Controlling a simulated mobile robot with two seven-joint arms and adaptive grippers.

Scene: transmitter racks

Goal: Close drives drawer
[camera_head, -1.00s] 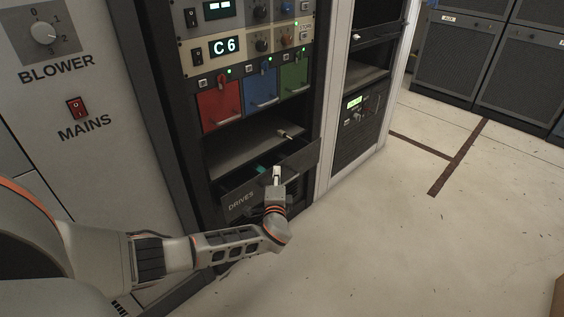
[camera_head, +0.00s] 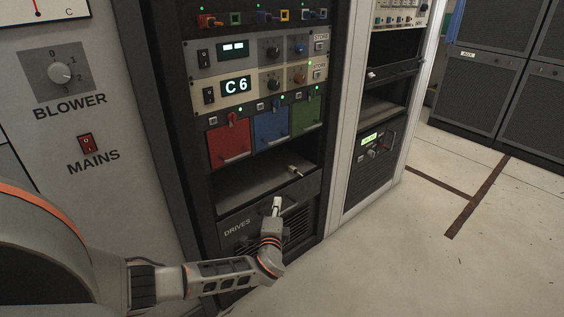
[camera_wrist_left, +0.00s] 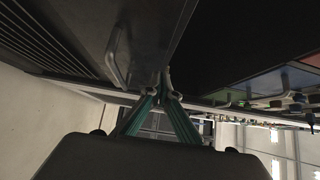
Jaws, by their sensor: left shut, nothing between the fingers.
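The drives drawer (camera_head: 238,229) is low in the dark rack, its front lettered DRIVES. My left gripper (camera_head: 277,203) is shut and empty, at the upper part of the drawer front. In the wrist view its fingertips (camera_wrist_left: 166,78) are close against the front; I cannot tell if they touch. My right gripper is not in view.
Above the drawer is an open dark bay (camera_head: 255,180) with a small light knob or handle (camera_head: 295,171) at its right. Red (camera_head: 228,143), blue and green panels sit higher. A vented grille (camera_head: 298,226) is beside the drawer lettering. The floor (camera_head: 400,260) at right is clear.

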